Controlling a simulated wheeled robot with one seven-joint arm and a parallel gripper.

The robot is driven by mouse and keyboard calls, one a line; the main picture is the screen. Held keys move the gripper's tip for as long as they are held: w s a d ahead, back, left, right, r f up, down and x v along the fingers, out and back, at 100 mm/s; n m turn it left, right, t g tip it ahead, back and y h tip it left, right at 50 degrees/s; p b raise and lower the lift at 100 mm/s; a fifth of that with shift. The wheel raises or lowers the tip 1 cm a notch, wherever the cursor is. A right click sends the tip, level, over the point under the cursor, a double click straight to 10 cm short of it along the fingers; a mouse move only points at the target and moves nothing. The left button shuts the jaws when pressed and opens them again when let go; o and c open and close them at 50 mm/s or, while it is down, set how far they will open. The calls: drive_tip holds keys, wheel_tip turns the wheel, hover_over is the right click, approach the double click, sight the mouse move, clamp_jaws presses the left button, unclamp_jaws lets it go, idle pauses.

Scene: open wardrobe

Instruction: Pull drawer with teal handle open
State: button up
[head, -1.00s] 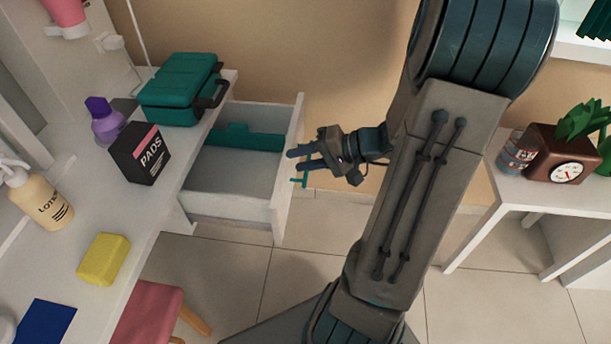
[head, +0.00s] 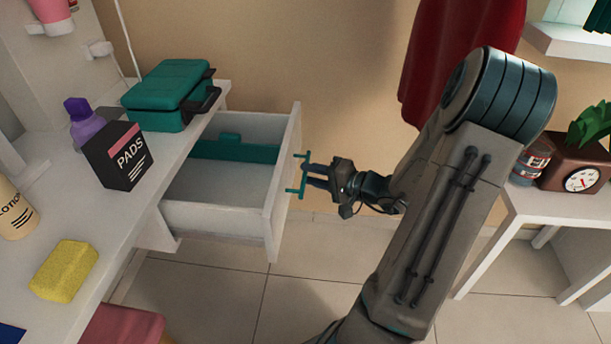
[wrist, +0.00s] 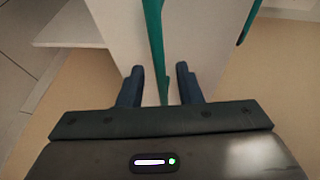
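The white drawer (head: 285,205) stands well out from under the white desk, its inside showing. Its teal handle (head: 302,188) is on the outer face of the drawer front. My gripper (head: 310,175) is just to the right of the handle in the head view, pointing at it. In the wrist view the two dark fingers (wrist: 159,84) are apart, and a teal strip (wrist: 155,45) runs up from the gap between them. I see no finger pressing on it. A second teal piece (wrist: 250,20) shows at the upper right.
On the desk (head: 110,225) are a teal case (head: 165,95), a purple bottle (head: 85,125), a black pads box (head: 118,157), a yellow sponge (head: 63,270) and a lotion bottle (head: 12,210). A side table (head: 530,205) stands right. Tiled floor lies clear below the drawer.

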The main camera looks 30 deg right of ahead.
drive_tip(key=shift+x, duration=1.2)
clamp_jaws()
drive_tip(key=shift+s+d+r, duration=0.1)
drive_tip(key=shift+s+d, duration=0.5)
drive_tip(key=shift+d, duration=0.35)
drive_tip(key=shift+s+d, duration=0.65)
drive_tip(key=shift+d, duration=0.3)
unclamp_jaws()
drive_tip(key=shift+a, duration=0.1)
